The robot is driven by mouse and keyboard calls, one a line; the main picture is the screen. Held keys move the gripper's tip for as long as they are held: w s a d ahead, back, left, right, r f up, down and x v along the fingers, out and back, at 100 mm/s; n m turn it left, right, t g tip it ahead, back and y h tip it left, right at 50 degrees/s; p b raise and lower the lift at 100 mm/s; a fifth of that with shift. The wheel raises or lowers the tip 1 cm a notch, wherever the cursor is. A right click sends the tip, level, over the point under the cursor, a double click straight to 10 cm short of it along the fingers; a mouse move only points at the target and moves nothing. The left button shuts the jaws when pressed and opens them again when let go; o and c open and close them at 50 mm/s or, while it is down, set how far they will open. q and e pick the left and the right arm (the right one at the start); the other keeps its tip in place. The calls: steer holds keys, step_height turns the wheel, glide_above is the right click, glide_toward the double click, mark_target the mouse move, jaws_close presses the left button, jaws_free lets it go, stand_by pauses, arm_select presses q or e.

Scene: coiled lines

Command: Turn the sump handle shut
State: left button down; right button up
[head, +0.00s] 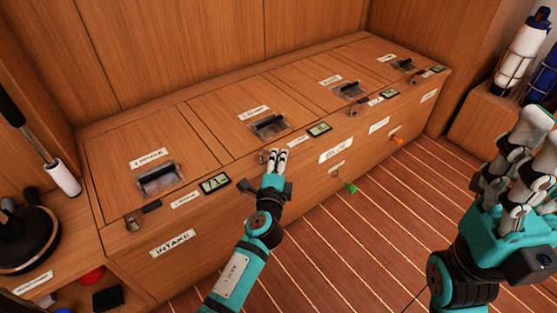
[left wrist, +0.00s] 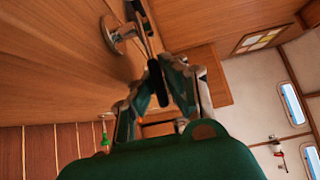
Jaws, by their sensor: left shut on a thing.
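My left gripper (head: 275,158) is at the top front edge of the long wooden locker, below the second lid from the left. It is shut on a small metal handle (head: 262,156), mostly hidden by the fingers. In the left wrist view, the handle's round metal base (left wrist: 116,38) sits on the wood, with its lever (left wrist: 143,32) reaching to my left gripper (left wrist: 160,78). The label beside it is too small to read, so I cannot confirm the word sump. My right gripper (head: 524,150) is raised at the right, away from the locker; its finger gap is unclear.
The locker (head: 225,140) has several lids with black latches, small displays (head: 215,183) and similar front fittings (head: 133,223). A green tag (head: 350,187) and orange tag (head: 397,142) stick out from its front. The striped floor (head: 400,220) is clear.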

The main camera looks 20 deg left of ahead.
arm_select(q)
steer(key=c, duration=1.7)
jaws_free()
steer(key=shift+f, duration=0.1)
steer(key=shift+s, duration=0.15)
steer(key=s, duration=0.4)
steer(key=s+d, duration=0.1)
steer(key=s, duration=0.6)
steer(key=shift+s+d, duration=0.25)
steer(key=shift+s, duration=0.1)
steer(key=shift+c, duration=0.3)
